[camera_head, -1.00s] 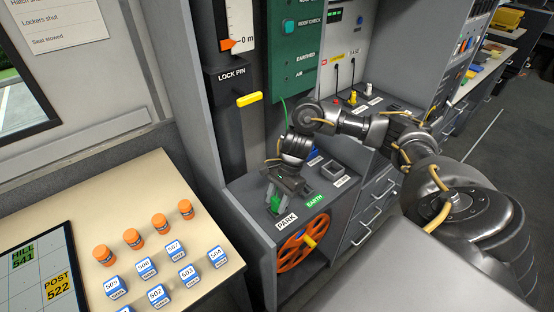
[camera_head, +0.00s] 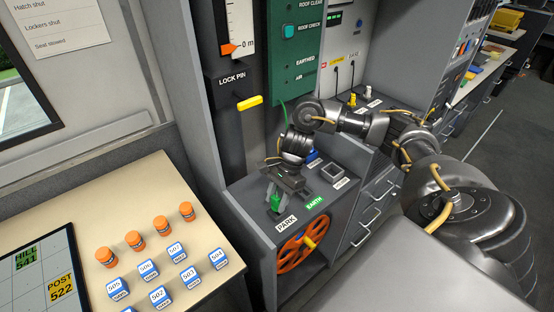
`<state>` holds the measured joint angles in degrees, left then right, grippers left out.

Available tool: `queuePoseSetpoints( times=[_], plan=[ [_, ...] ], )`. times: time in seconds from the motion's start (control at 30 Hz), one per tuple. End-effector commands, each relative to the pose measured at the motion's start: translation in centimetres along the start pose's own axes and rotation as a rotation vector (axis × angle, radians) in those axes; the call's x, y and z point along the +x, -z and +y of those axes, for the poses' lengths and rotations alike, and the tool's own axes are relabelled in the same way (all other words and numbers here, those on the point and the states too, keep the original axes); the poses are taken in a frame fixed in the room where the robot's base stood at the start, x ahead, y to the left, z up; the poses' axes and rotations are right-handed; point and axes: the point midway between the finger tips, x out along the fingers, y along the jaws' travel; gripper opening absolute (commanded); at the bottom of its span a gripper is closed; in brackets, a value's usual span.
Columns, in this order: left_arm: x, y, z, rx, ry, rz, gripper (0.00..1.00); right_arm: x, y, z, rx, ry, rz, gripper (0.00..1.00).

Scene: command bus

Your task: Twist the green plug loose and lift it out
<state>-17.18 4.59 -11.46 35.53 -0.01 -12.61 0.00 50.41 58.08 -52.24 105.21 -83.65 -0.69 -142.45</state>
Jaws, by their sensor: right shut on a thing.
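The green plug (camera_head: 275,202) stands at the PARK label (camera_head: 287,223) on the grey counter (camera_head: 262,228). A green cable (camera_head: 285,112) hangs behind my wrist. My right gripper (camera_head: 277,191) reaches down from the right and is shut on the green plug, which partly shows below the fingers. Whether the plug's lower end is in its socket cannot be told. The EARTH label (camera_head: 315,201) lies to the right of it. My left gripper is not in view.
A yellow lock pin (camera_head: 249,103) sticks out behind to the left. At left, a table (camera_head: 164,184) holds orange canisters (camera_head: 161,226) and several numbered blue-and-white blocks (camera_head: 219,258).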

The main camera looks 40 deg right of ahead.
Motion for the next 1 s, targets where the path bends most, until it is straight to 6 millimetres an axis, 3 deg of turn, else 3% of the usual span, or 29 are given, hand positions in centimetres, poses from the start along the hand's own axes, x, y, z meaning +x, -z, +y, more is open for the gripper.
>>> queuePoseSetpoints(
  times=[0.27, 1.0],
  plan=[
    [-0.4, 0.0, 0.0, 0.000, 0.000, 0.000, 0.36, -0.5, -0.2, 0.0, 0.000, 0.001, 0.000, 0.15],
    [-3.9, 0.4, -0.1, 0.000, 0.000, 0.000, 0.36, -4.9, -2.0, 0.0, 0.000, 0.000, 0.000, 0.15]
  ],
)
